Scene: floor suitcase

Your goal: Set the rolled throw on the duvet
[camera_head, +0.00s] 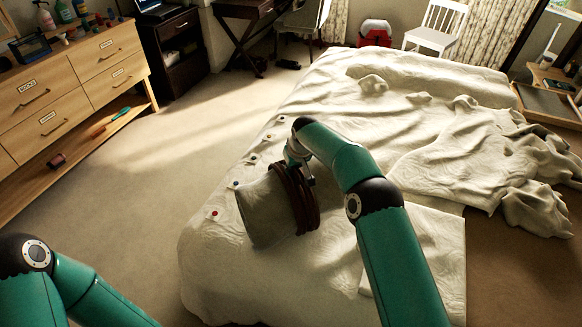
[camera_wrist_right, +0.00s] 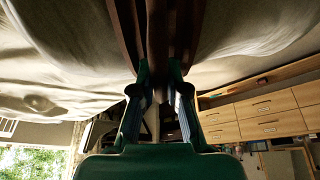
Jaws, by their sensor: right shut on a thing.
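The rolled throw (camera_head: 262,212) is a grey-beige roll with dark brown straps around its right end. It is at the near left part of the bed, over the pale, rumpled duvet (camera_head: 330,100); I cannot tell if its underside touches the bedding. My right gripper (camera_head: 303,172) is at the top of the straps, shut on the throw's brown strap or handle. In the right wrist view the fingers (camera_wrist_right: 160,95) close around this brown piece, with the grey cloth (camera_wrist_right: 235,45) on both sides. My left arm shows at the lower left, but its gripper is out of view.
Several small coloured dots on pale tabs (camera_head: 214,213) line the bed's left edge. A wooden dresser (camera_head: 75,90) stands at the left, a dark desk (camera_head: 250,12) and a white chair (camera_head: 435,28) at the back. The carpet (camera_head: 150,190) between dresser and bed is clear.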

